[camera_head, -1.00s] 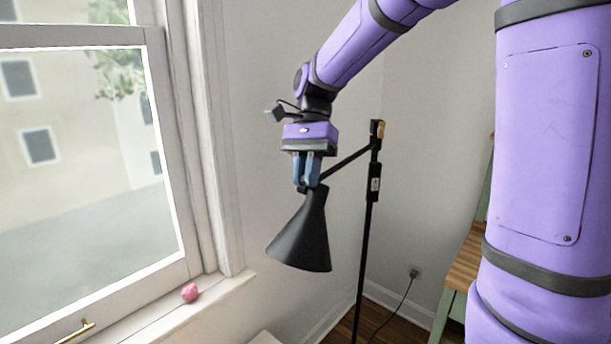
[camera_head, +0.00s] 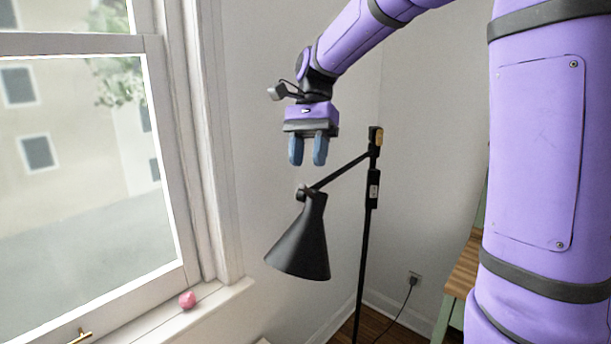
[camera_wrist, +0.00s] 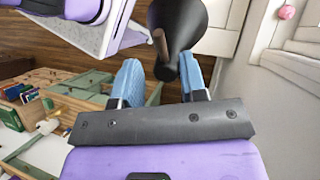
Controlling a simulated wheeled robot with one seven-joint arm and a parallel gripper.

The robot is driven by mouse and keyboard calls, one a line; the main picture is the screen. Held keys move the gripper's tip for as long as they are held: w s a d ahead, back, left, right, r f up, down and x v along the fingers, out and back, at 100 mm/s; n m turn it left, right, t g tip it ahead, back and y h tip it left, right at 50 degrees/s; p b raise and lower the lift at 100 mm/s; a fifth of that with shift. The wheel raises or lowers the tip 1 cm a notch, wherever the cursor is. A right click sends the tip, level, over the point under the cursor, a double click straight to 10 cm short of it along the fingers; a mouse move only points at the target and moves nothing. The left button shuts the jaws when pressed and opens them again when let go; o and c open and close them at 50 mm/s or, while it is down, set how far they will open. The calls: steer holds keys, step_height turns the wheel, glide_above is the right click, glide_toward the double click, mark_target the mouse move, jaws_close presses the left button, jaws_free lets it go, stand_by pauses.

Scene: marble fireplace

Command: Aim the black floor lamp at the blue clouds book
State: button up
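The black floor lamp has a thin upright pole (camera_head: 365,240) and a side arm. Its cone-shaped shade (camera_head: 302,243) hangs from that arm with the wide end facing down and slightly left. My gripper (camera_head: 308,158) is open and empty just above the shade's top joint, apart from it in the head view. In the wrist view, the shade (camera_wrist: 178,25) shows beyond and between my two spread blue fingers (camera_wrist: 162,82). I cannot pick out the blue clouds book in either view.
A window with a white sill (camera_head: 205,310) is on the left, with a pink ball (camera_head: 187,299) on it. A wood-topped green piece of furniture (camera_head: 462,270) stands at right. Several small books or boxes (camera_wrist: 18,108) show at left in the wrist view.

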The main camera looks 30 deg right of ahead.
steer(key=shift+v, duration=2.75)
steer(key=s+f+n+t+h, duration=0.2)
steer(key=s+n+t, duration=0.3)
steer(key=s, duration=0.6)
steer(key=s+d+f+n+t+h, duration=0.1)
steer(key=s+f+n+t, duration=0.3)
steer(key=s, duration=0.7)
steer(key=shift+f+n+t+h, duration=0.4)
steer(key=shift+n+t+h, duration=0.15)
steer(key=shift+n, duration=0.45)
steer(key=shift+s+d, duration=0.1)
steer(key=shift+d, duration=0.05)
